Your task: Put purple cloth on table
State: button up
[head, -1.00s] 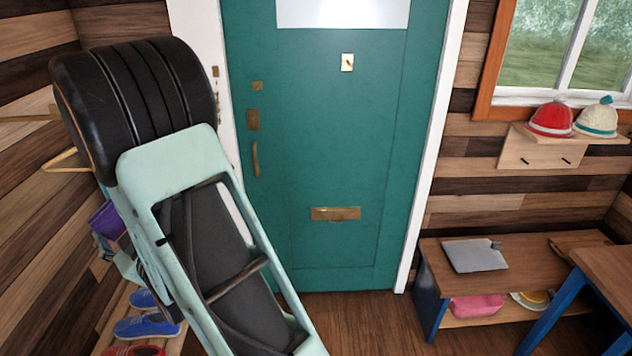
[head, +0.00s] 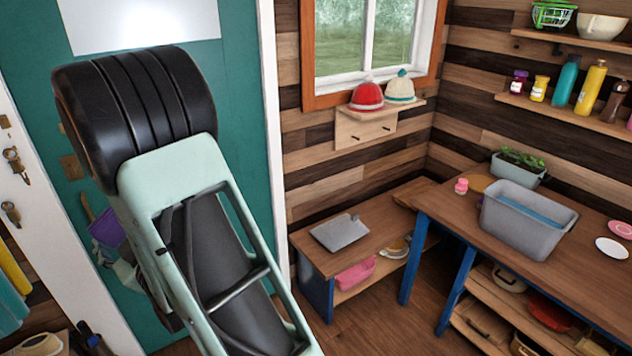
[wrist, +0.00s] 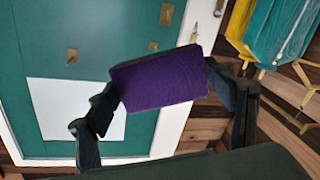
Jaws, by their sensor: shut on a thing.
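The purple cloth (wrist: 158,80) is held between the dark fingers of my gripper (wrist: 170,98) in the wrist view. It looks like a flat, folded rectangle. In the head view, part of the cloth (head: 108,228) shows at the left, beside my arm, with my gripper (head: 122,262) mostly hidden behind the arm. The cloth is in the air in front of the teal door. A wooden table (head: 455,212) with blue legs stands at the right, well apart from my gripper.
A lower bench (head: 345,262) left of the table bears a grey flat item (head: 340,232). Some wooden floor is open before the bench.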

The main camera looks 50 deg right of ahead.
aim_at(589, 282)
jog(key=l+z, duration=0.15)
jog(key=z, duration=0.3)
jog(key=l+z, duration=0.2)
jog(key=z, duration=0.3)
jog(key=l+z, duration=0.15)
jog(key=z, duration=0.3)
jog(key=l+z, duration=0.15)
jog(key=z, duration=0.35)
jog(key=i+l+z, duration=0.15)
jog(key=z, duration=0.2)
jog(key=i+l+z, duration=0.25)
jog(key=z, duration=0.15)
jog(key=i+l+z, duration=0.25)
jog(key=i+l, duration=0.25)
jog(key=i, duration=0.15)
